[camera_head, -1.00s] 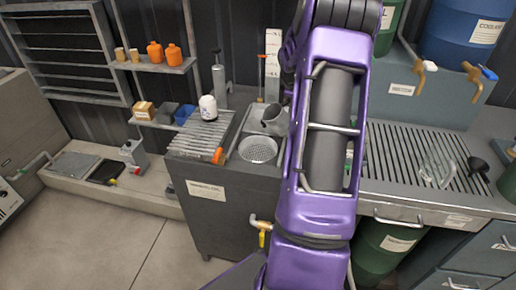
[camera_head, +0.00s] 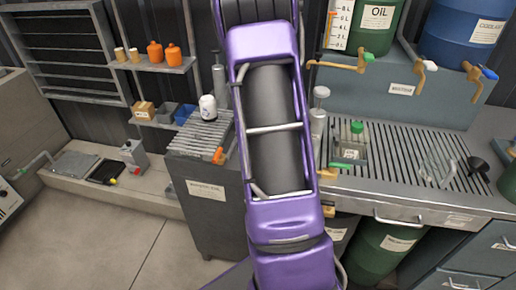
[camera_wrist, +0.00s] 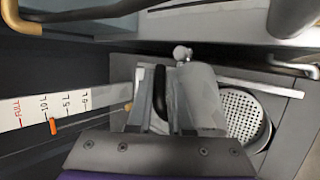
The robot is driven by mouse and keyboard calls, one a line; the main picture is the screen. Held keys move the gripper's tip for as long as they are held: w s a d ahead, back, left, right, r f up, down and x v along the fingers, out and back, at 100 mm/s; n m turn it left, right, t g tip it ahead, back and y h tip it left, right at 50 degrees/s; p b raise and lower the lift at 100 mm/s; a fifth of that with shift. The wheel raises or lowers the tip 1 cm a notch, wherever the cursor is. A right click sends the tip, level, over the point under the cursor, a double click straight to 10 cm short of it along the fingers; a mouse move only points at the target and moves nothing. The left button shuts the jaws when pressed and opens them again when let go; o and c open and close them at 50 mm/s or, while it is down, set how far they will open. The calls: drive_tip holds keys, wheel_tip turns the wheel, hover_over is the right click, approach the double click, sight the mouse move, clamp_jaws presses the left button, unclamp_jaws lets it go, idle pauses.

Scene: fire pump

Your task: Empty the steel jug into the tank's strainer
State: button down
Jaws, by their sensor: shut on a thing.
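The steel jug (camera_wrist: 203,98) is a grey cylinder in the wrist view, with a dark handle (camera_wrist: 160,92). My gripper (camera_wrist: 160,112) is shut on this handle. The strainer (camera_wrist: 240,113), a round perforated plate, lies just right of the jug, which overlaps its left edge in this view. I cannot tell the jug's exact tilt or whether liquid is leaving it. My purple arm hides the jug, strainer and gripper there.
A white scale strip (camera_wrist: 50,112) with an orange marker stands left of my gripper in the wrist view. A white bottle (camera_head: 208,107) stands by the slatted rack (camera_head: 200,135). Floor at left is clear.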

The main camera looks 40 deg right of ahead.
drive_tip(key=shift+w+a+f+h+b, duration=0.2)
drive_tip(key=shift+a+h+b, duration=0.45)
drive_tip(key=shift+b, duration=1.4)
drive_tip(key=shift+a+r+h+b, duration=0.15)
drive_tip(key=shift+r+h+b, duration=0.2)
drive_tip(key=shift+b, duration=0.3)
drive_tip(key=shift+r, duration=0.2)
drive_tip(key=shift+a, duration=0.1)
drive_tip(key=shift+a+r+n+h+b, duration=0.2)
drive_tip(key=shift+a+n+h+b, duration=0.1)
drive_tip(key=shift+h+b, duration=0.25)
drive_tip(key=shift+w+a+f+h+b, duration=0.15)
drive_tip(key=shift+a+h+b, duration=0.3)
drive_tip(key=shift+b, duration=0.5)
drive_tip(key=shift+w+a+f+h+b, duration=0.1)
drive_tip(key=shift+a+h+b, duration=0.3)
drive_tip(key=shift+b, duration=0.55)
drive_tip(key=shift+w+a+f+n+h+b, duration=0.1)
drive_tip(key=shift+a+f+n+h+b, duration=0.1)
drive_tip(key=shift+a+h, duration=0.2)
drive_tip(key=shift+w+a+f+n+h+b, duration=0.1)
drive_tip(key=shift+a+n+h, duration=0.15)
drive_tip(key=shift+a, duration=0.25)
drive_tip(key=shift+w+a+f+g+h, duration=0.1)
drive_tip(key=shift+a+f+g+h, duration=0.2)
drive_tip(key=shift+a+h, duration=0.25)
